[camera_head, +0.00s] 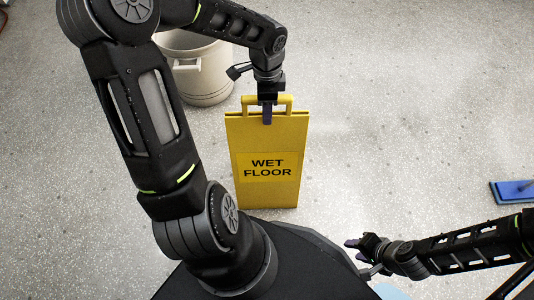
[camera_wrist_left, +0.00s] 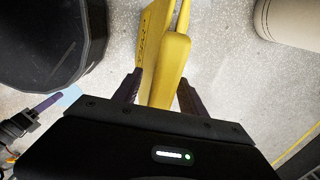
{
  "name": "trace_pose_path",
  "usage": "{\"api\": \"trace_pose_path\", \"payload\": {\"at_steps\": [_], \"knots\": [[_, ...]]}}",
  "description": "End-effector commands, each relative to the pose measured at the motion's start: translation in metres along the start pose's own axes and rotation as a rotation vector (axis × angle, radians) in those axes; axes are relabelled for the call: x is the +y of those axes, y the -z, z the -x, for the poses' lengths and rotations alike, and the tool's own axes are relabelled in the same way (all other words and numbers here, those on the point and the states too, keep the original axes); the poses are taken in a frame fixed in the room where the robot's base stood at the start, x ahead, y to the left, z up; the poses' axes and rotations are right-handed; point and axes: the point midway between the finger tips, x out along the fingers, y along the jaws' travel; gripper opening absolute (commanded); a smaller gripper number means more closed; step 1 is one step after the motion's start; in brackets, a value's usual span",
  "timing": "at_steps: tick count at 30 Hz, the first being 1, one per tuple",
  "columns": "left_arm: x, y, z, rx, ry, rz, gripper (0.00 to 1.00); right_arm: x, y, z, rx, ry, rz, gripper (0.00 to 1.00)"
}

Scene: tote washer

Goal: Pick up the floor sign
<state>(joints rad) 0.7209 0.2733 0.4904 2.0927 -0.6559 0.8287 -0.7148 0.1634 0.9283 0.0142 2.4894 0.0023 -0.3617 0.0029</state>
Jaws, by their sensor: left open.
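The yellow floor sign (camera_head: 268,188), with black "WET FLOOR" lettering, stands upright and folded on the floor in the head view, with a handle at its top. My left gripper (camera_head: 267,112) is at the top of the sign, by the handle. In the left wrist view, the sign (camera_wrist_left: 170,62) comes up between the two spread fingers of the left gripper (camera_wrist_left: 158,95), with small gaps on either side. My right gripper (camera_head: 356,250) is low at the right, away from the sign; its fingers are small and their gap is unclear.
A beige bin (camera_head: 203,75) stands on the floor behind and left of the sign, partly hidden by my left arm; it also shows in the left wrist view (camera_wrist_left: 292,22). A blue flat object (camera_head: 513,192) lies at the far right. The speckled floor right of the sign is clear.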

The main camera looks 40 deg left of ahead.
Motion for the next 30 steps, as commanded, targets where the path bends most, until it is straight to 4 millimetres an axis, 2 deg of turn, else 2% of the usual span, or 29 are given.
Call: {"api": "trace_pose_path", "payload": {"at_steps": [16,30], "knots": [[-0.0001,0.0001,0.0011,0.0,0.0,0.0,0.48,-0.0005,-0.0003,0.0007,-0.001,0.0,0.0,0.36],[-0.0001,0.0001,0.0011,0.001,0.0,0.0,0.1,-0.0005,-0.0004,0.0006,-0.001,0.0,0.0,0.36]]}}
